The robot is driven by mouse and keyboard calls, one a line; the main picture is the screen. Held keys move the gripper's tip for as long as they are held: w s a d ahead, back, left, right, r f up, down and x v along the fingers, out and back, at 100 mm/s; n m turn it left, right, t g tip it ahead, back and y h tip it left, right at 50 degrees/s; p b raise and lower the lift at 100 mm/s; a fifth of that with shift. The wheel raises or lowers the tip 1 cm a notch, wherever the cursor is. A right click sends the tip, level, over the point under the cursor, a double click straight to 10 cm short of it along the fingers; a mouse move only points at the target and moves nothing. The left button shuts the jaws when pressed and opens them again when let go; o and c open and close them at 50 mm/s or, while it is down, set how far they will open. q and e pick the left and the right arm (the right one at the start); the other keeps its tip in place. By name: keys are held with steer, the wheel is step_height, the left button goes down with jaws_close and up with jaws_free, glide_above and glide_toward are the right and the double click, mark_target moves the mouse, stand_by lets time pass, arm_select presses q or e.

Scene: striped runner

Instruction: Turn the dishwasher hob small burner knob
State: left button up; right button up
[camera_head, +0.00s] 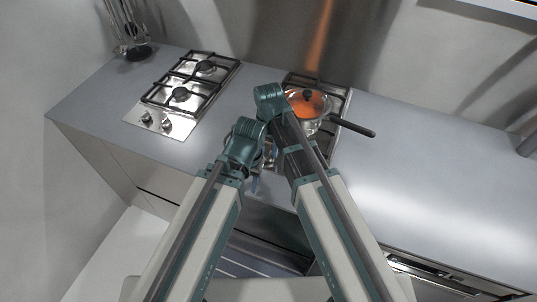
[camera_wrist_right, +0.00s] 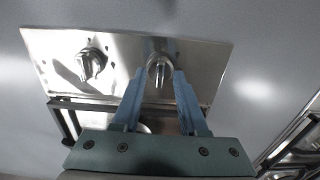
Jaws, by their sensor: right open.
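The hob under my right gripper has two metal knobs on its steel plate (camera_wrist_right: 205,60). In the right wrist view one knob (camera_wrist_right: 159,70) stands between the fingertips of my right gripper (camera_wrist_right: 160,80). The fingers are open on either side of it; I cannot tell if they touch it. The other knob (camera_wrist_right: 92,62) stands free to the left. In the head view this is the right hob (camera_head: 336,105), its knobs hidden by my arms. My right gripper (camera_head: 271,152) shows only partly there. My left gripper is mostly hidden by its arm, and its jaws cannot be made out.
A pan with an orange-looking lid (camera_head: 308,103) sits on the right hob, its dark handle (camera_head: 353,127) pointing right. A second hob (camera_head: 181,95) with two knobs is to the left. Utensils (camera_head: 131,45) stand in the back left corner. The counter (camera_head: 430,185) at right is clear.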

arm_select(q)
steer(key=shift+f, duration=0.1)
arm_select(e)
jaws_close()
steer(key=shift+n, duration=0.4)
steer(key=n, duration=0.2)
steer(key=shift+n, duration=0.4)
steer(key=n, duration=0.4)
steer(key=shift+n, duration=0.3)
steer(key=n, duration=0.3)
steer(key=shift+n, duration=2.2)
